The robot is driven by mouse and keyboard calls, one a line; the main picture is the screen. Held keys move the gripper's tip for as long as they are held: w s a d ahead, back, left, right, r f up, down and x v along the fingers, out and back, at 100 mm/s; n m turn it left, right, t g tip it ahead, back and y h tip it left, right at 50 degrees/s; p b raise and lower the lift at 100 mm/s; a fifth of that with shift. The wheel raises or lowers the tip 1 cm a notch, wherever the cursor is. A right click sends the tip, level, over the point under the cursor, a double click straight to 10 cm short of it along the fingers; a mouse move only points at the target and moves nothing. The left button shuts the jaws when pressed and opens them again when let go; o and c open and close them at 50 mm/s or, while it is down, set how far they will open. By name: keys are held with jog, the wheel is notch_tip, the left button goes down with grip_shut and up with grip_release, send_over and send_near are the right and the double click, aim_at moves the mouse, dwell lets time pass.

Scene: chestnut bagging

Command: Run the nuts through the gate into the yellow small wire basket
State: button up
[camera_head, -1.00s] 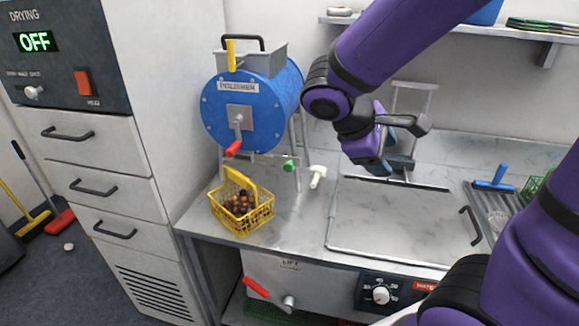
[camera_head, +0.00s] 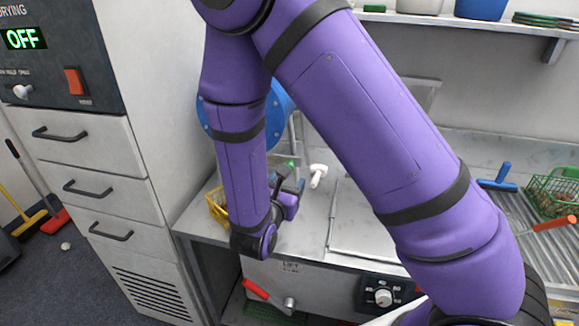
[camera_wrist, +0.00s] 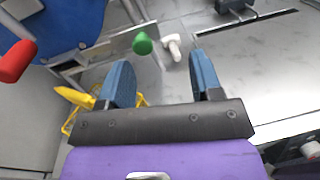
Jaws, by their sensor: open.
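The yellow small wire basket (camera_head: 217,205) is mostly hidden behind my arm in the head view. In the wrist view part of the yellow basket (camera_wrist: 76,98) shows to the left of my gripper, and no nuts are visible in it now. The green knob (camera_wrist: 143,43) of the gate is ahead of my gripper, between the two fingers in the picture and apart from them. My gripper (camera_wrist: 160,78) is open and empty, its blue fingers spread. The blue polisher (camera_wrist: 70,25) is at the upper left, with its red crank handle (camera_wrist: 17,61).
A white handle-like piece (camera_wrist: 173,46) lies on the counter right of the green knob. A red lever (camera_head: 262,294) and a dial (camera_head: 383,298) are on the counter front. A green basket (camera_head: 553,192) stands at the far right. The counter middle is clear.

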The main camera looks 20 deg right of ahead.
aim_at(291, 161)
jog(key=w+d, duration=0.1)
jog(key=w, duration=0.2)
jog(key=w+d+f+n+t+y, duration=0.1)
jog(key=w, duration=0.2)
jog(key=w+d+f+n, duration=0.1)
jog(key=w, duration=0.2)
jog(key=shift+w+d+f+t+y, duration=0.2)
jog(key=shift+d+t+y, duration=0.1)
jog(key=shift+d, duration=0.05)
